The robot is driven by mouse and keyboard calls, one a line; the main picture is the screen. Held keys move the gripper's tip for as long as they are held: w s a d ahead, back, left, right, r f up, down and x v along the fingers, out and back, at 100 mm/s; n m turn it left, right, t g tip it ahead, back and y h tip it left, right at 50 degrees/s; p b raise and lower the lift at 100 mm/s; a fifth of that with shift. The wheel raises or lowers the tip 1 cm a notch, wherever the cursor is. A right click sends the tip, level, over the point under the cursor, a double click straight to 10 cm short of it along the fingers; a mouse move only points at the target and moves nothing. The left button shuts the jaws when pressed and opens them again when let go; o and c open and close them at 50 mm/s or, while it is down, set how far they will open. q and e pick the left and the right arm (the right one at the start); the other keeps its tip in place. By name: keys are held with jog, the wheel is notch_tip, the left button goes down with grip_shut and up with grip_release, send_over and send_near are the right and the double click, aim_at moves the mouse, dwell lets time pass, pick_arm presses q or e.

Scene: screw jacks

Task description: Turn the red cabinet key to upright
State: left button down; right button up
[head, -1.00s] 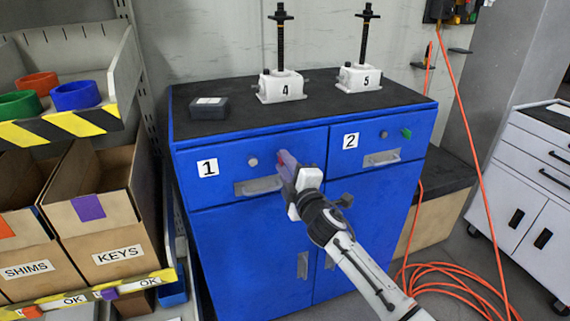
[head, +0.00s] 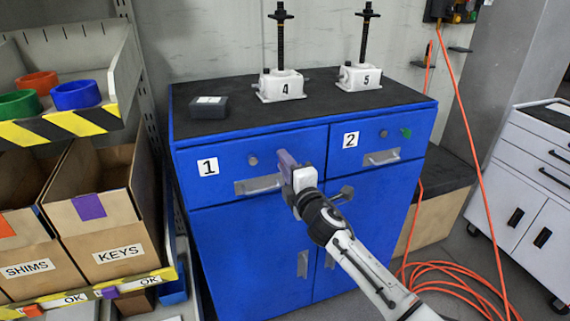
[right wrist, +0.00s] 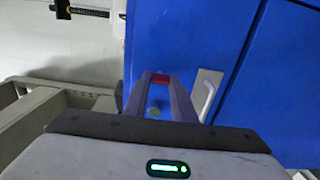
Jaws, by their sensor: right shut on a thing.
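The red key (right wrist: 160,79) shows in the right wrist view as a small red piece between my right fingertips, against the blue cabinet (head: 240,240). My right gripper (head: 284,159) is shut on it at the front of the drawer marked 1, right of a round grey lock (head: 253,161) and above the drawer handle (head: 258,184). The gripper (right wrist: 160,82) also shows in the right wrist view. In the head view the fingers hide the key, and its exact angle cannot be told. My left gripper is not in view.
A green key (head: 406,133) sits on the drawer marked 2. Two screw jacks, 4 (head: 282,85) and 5 (head: 358,77), and a dark box (head: 208,107) stand on the cabinet top. Bins (head: 118,235) stand left; an orange cable (head: 450,270) lies on the floor right.

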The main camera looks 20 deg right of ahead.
jog(key=o, duration=1.1)
jog(key=shift+c, duration=0.2)
jog(key=s, duration=1)
jog(key=shift+s+d, duration=0.15)
jog(key=shift+d, duration=0.05)
